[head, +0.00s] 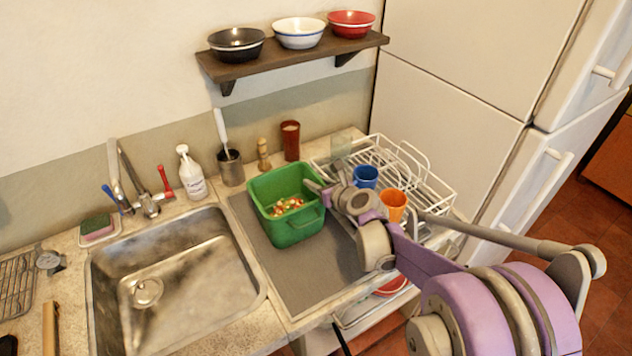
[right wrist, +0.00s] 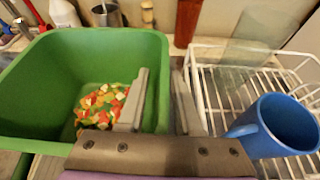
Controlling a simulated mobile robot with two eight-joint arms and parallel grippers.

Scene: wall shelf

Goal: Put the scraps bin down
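The green scraps bin (head: 291,232) stands upright on the grey mat right of the sink. Colourful food scraps (head: 287,206) lie inside it, and they also show in the right wrist view (right wrist: 103,103). My right gripper (head: 318,190) is at the bin's right rim. In the right wrist view, my right gripper (right wrist: 160,98) has one finger inside the bin (right wrist: 40,85) and one outside, with the wall between them. The fingers are apart and look wider than the wall. My left gripper is out of view.
A white dish rack (head: 405,165) is right of the bin, with a blue mug (head: 365,176) and an orange cup (head: 393,205). A utensil pot (head: 230,168), wooden mill (head: 263,154) and dark red canister (head: 290,141) stand behind. The sink (head: 170,285) is left. Mat (head: 300,275) is bare in front.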

